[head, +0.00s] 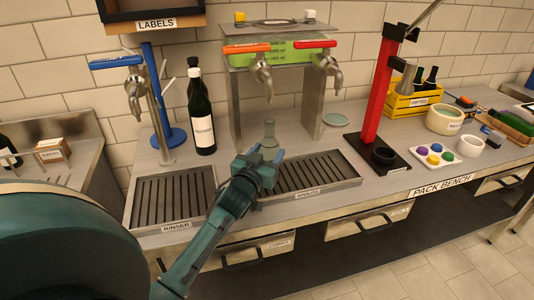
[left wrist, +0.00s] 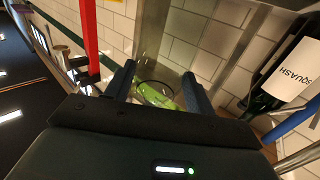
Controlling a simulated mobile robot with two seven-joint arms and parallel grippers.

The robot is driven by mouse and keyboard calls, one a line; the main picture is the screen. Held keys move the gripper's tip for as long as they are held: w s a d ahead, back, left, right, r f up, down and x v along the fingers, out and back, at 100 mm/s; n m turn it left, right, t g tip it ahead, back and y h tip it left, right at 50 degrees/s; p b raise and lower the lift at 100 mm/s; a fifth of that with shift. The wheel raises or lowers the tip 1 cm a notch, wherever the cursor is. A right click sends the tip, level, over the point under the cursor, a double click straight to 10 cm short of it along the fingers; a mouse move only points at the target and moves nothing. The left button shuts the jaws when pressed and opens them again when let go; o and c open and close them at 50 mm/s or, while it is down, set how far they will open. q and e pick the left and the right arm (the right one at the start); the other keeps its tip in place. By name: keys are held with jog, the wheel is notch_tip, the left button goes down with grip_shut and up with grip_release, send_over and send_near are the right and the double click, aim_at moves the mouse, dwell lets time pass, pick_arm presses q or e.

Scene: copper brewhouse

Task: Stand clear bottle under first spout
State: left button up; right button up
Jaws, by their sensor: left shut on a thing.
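My left gripper (head: 268,155) is shut on a clear bottle (head: 269,135), whose neck and shoulder show above the jaws. The bottle looks upright, below the spout with the orange handle (head: 262,78), with a gap between its mouth and the spout. Its lower part is hidden by my gripper, so I cannot tell whether it touches the drip tray (head: 340,181). In the left wrist view the see-through bottle (left wrist: 158,88) is between the two fingers (left wrist: 158,85). A second spout, with a red handle (head: 329,68), is to the right. My right gripper is not in view.
A dark bottle labelled squash (head: 201,115) stands left of the dispenser (head: 236,95). The rinser tray (head: 172,198) and its blue-handled tap (head: 133,85) are at the left. A red press (head: 379,95) and a muffin-like tray of coloured caps (head: 435,168) stand at the right.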

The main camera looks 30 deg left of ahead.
pick_arm(q)
jog(key=o, duration=1.3)
jog(key=shift+f, duration=0.1)
jog(key=shift+s, duration=0.15)
jog(key=s+d+b, duration=0.1)
jog(key=s+d, duration=0.1)
jog(key=s, duration=0.9)
jog(key=s+d+f+m+g+h, duration=0.1)
jog(key=s+d+f+g+h, duration=0.1)
jog(key=s+d+f, duration=0.3)
jog(key=s+d+f+m+g+h, duration=0.2)
jog(key=s+d+f, duration=0.3)
jog(key=d+f, duration=0.2)
jog(key=s+d+f+m+g+h, duration=0.2)
jog(key=s+d+f, duration=0.3)
jog(key=d, duration=0.3)
jog(key=shift+f+g+h, duration=0.4)
jog(key=shift+f+g, duration=0.1)
jog(key=shift+f, duration=0.4)
